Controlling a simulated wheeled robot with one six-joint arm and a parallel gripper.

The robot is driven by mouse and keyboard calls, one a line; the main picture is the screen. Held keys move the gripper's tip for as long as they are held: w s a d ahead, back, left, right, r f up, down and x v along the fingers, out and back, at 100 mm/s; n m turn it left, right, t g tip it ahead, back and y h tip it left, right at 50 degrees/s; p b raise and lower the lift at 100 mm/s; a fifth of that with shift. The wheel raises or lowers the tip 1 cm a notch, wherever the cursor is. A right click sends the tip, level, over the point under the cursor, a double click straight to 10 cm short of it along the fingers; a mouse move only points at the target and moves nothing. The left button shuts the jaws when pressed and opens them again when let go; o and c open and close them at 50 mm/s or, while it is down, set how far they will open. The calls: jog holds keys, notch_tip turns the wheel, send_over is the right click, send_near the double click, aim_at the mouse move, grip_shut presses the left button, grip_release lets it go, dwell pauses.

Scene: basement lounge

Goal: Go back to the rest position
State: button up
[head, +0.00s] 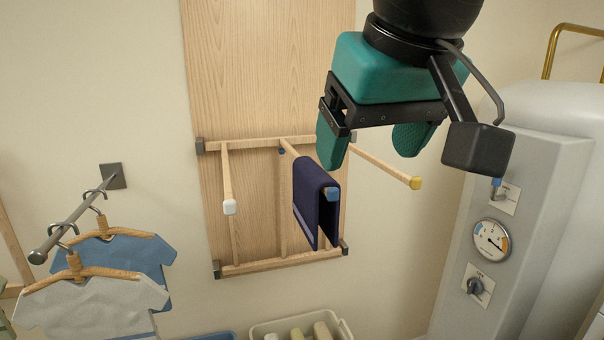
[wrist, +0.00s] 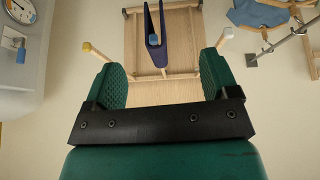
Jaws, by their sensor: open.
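My gripper (head: 370,143) is open and empty, with its two green pads spread wide. It hangs in front of the wooden wall rack, above and to the right of a dark navy cloth in the head view. The cloth (head: 308,195) is folded over the rack's middle, blue-tipped peg. In the wrist view the gripper (wrist: 165,80) shows both pads apart, and the cloth (wrist: 154,30) hangs beyond them, with a gap between. The wooden rack (head: 280,268) has a white-tipped peg (head: 228,185) on the left and a yellow-tipped peg (head: 385,168) on the right, both bare.
A metal rail (head: 72,215) at the left holds hangers with a blue shirt (head: 130,255) and a grey shirt (head: 90,305). A grey cabinet with a gauge (head: 491,239) stands at the right. A pale bin (head: 262,328) with bottles is below the rack.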

jog(key=s+d+f+n+g, duration=0.25)
jog(key=d+f, duration=0.45)
jog(key=f, duration=0.5)
jog(key=s+d+f+g+y, duration=0.1)
jog(key=s+f+g+y, duration=0.1)
jog(key=s+f, duration=0.4)
jog(key=shift+s+f+n+g+y, duration=0.2)
jog(key=shift+s+n+g+y, duration=0.2)
jog(key=shift+s, duration=0.3)
jog(key=shift+d, duration=0.1)
dwell(0.4)
